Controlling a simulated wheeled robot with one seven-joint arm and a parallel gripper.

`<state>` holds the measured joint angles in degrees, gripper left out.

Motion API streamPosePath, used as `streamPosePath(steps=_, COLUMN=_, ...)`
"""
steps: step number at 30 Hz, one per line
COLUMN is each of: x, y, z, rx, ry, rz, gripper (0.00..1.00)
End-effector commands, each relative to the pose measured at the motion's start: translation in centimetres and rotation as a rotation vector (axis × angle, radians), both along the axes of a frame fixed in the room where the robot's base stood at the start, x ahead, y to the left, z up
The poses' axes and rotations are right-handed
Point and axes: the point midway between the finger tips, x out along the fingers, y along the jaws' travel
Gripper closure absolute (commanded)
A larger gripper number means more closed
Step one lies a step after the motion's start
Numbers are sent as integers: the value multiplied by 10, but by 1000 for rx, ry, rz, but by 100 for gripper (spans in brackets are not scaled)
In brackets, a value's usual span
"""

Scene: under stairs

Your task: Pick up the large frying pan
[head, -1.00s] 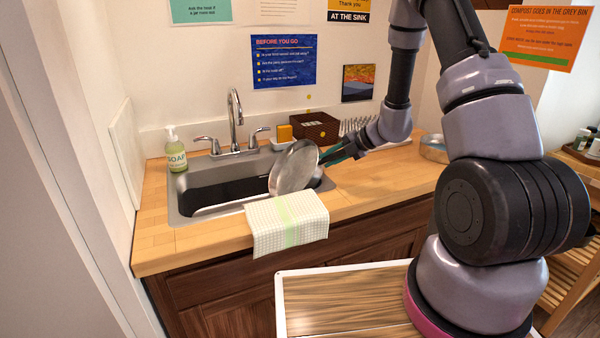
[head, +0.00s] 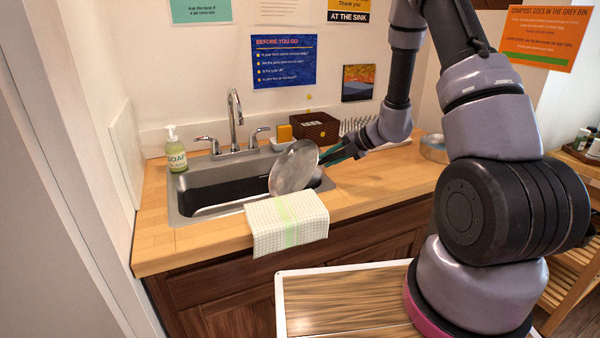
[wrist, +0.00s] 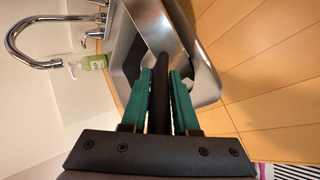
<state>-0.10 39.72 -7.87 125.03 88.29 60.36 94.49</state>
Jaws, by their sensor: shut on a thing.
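The large frying pan (head: 293,168) is a silver metal pan, tilted steeply over the right side of the sink (head: 215,190). In the wrist view its metal body (wrist: 165,32) shows at the top, and its dark handle (wrist: 160,95) runs down between the green fingers. My gripper (head: 335,155) reaches in from the right. In the wrist view my gripper (wrist: 161,85) is shut on the handle. Whether the pan's lower edge touches the sink cannot be told.
A checked towel (head: 287,222) hangs over the counter's front edge. The faucet (head: 235,120) and soap bottle (head: 175,150) stand behind and left. A dark brown box (head: 315,127) and a dish rack (head: 362,126) stand at the back.

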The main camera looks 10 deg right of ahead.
Motion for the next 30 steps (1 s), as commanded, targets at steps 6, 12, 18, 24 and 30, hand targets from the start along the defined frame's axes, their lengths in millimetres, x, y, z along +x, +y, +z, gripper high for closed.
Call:
streamPosePath(steps=6, x=1, y=-1, z=1, rx=1, ry=-3, rz=-2, gripper=100)
streamPosePath(steps=12, x=2, y=0, z=15, rx=2, ry=-6, rz=-2, gripper=100)
streamPosePath(steps=18, x=2, y=0, z=53, rx=0, ry=-9, rz=0, gripper=100)
streamPosePath(steps=24, x=1, y=0, z=86, rx=2, ry=-7, rz=0, gripper=100)
streamPosePath(steps=30, x=1, y=0, z=100, rx=1, ry=-4, rz=0, gripper=100)
